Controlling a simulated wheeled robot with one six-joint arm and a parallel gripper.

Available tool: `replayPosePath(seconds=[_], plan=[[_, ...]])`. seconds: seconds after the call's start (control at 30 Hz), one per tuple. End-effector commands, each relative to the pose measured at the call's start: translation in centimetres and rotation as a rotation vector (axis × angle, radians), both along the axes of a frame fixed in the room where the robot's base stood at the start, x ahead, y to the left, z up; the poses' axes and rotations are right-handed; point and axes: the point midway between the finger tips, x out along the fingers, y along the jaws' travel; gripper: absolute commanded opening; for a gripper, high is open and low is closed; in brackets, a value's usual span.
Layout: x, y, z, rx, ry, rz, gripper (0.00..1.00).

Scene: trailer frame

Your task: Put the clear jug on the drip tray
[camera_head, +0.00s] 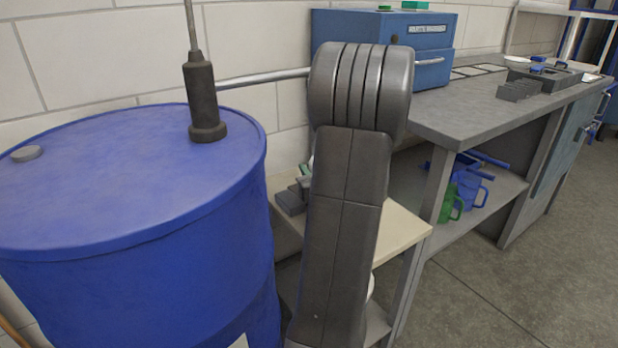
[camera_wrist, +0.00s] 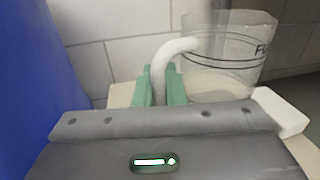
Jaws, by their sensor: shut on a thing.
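The clear jug (camera_wrist: 228,62) stands upright in the wrist view, with black lettering and lines on its side and a pale handle. My gripper (camera_wrist: 162,85) has green fingertips closed around that handle. The jug's base is partly hidden behind the grey gripper body. In the head view my arm blocks most of the area around the jug, and I cannot make the jug out there. I cannot tell for certain which thing is the drip tray; a dark grey tray (camera_head: 545,76) with small blue things lies on the far workbench.
A large blue drum (camera_head: 120,190) with a pump stands at left. A cream shelf top (camera_head: 402,232) lies behind my arm. The grey workbench (camera_head: 470,108) has a blue cabinet (camera_head: 432,40) at its back left. Green and blue jugs (camera_head: 470,188) stand on its lower shelf. Floor at right is clear.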

Motion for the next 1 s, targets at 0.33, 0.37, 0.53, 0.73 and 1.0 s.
replayPosePath(seconds=[0.33,0.37,0.53,0.73,1.0], plan=[[-0.22,-0.17,-1.32,0.0,0.004,-0.002,0.0],[-0.21,-0.17,-1.44,0.0,0.004,-0.002,0.0],[-0.23,-0.17,-1.53,0.0,0.004,-0.002,0.27],[-0.24,-0.18,-1.53,0.0,0.005,-0.002,0.32],[-0.88,-0.56,-1.11,0.0,0.005,-0.005,0.32]])
